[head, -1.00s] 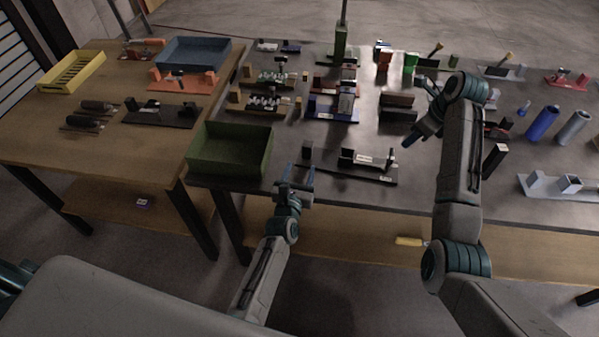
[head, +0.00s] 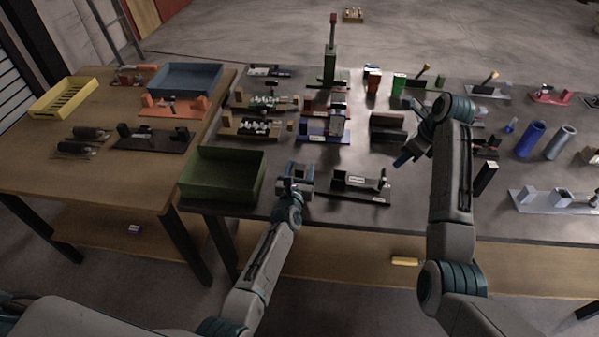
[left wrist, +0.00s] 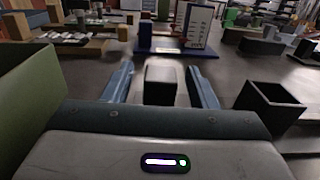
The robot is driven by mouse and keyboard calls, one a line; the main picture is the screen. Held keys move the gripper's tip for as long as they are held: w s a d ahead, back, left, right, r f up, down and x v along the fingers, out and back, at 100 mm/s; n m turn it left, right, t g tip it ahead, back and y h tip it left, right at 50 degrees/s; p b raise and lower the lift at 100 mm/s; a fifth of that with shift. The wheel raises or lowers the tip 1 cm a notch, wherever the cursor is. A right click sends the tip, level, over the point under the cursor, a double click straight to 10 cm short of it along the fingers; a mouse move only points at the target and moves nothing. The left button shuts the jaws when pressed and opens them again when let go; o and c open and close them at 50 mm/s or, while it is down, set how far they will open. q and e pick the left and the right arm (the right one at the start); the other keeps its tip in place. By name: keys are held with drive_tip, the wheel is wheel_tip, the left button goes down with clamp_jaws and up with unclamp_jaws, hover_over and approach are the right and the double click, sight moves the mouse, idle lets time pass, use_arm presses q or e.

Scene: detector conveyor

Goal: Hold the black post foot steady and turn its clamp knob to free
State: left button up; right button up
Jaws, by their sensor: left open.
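A black base plate (head: 360,196) lies near the table's front edge. It bears a dark block at its left end, a white label and an upright with a small knob-like part (head: 383,183) at its right end. I take it as the black post foot. In the left wrist view a hollow black box (left wrist: 270,108), seemingly its left block, stands right of the fingers. My left gripper (head: 299,176) is open, left of the plate. A small separate dark block (left wrist: 160,82) shows between its fingers, not gripped. My right gripper (head: 408,153) hangs above the table, right of the plate; its opening is unclear.
A green bin (head: 222,176) stands close left of my left gripper. A blue fixture (head: 322,132) lies behind it. Several other fixtures fill the back and right. A grey fixture (head: 545,200) lies front right. Some table between plate and grey fixture is clear.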

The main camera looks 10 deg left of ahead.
use_arm(q)
clamp_jaws()
use_arm(e)
drive_tip(key=shift+c, duration=0.5)
